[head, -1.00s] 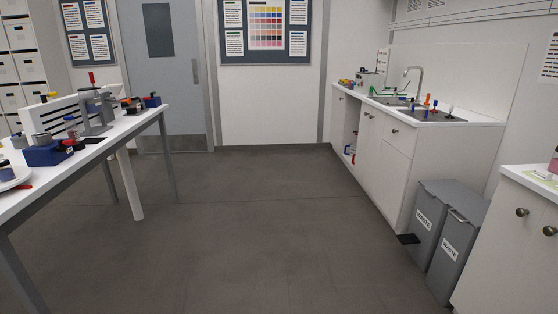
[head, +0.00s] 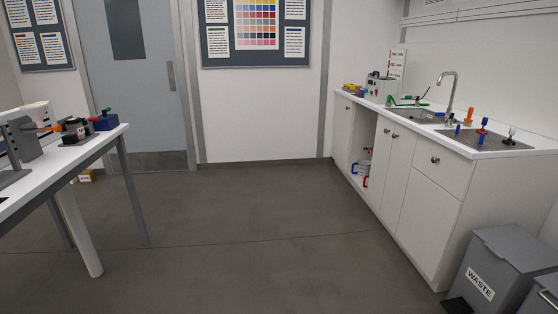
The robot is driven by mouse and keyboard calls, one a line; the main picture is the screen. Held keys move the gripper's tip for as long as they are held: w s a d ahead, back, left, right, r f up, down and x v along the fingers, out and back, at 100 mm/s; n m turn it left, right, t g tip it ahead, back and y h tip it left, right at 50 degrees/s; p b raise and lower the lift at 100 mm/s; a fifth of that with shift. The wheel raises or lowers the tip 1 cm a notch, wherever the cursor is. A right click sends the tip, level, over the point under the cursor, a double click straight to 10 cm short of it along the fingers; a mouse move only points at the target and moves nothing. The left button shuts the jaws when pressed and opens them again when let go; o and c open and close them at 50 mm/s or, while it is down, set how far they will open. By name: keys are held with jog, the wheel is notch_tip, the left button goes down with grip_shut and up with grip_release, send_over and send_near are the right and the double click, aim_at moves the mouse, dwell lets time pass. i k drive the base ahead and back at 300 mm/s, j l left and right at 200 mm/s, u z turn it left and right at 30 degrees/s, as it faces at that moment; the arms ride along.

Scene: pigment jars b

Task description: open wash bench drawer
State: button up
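The wash bench (head: 497,153) stands along the right wall, with a white top, a sink and a tall curved faucet (head: 449,90). Its drawer (head: 441,170) is at the near end of the front, just under the top, and looks shut. A round dark knob (head: 435,160) sits on the drawer front. A plain panel lies below the drawer. Cabinet doors with knobs (head: 389,134) are to its left. My gripper is not in view.
Grey waste bins (head: 500,268) stand on the floor at the near right, beside the bench's near end. A white table (head: 75,152) with tools is at the left. The grey floor (head: 260,240) between is clear. A closed door (head: 135,80) is at the back left.

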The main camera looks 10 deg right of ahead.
aim_at(452, 171)
jog(key=i, duration=1.85)
jog(key=i+z, duration=0.2)
jog(key=i, duration=0.25)
jog(key=i+j+z, duration=0.25)
jog(key=i, duration=0.2)
jog(key=i+j+z, duration=0.2)
jog(key=i, duration=0.2)
jog(key=i+j+z, duration=0.2)
jog(key=i, duration=0.25)
jog(key=i+j+z, duration=0.6)
jog(key=j, duration=0.1)
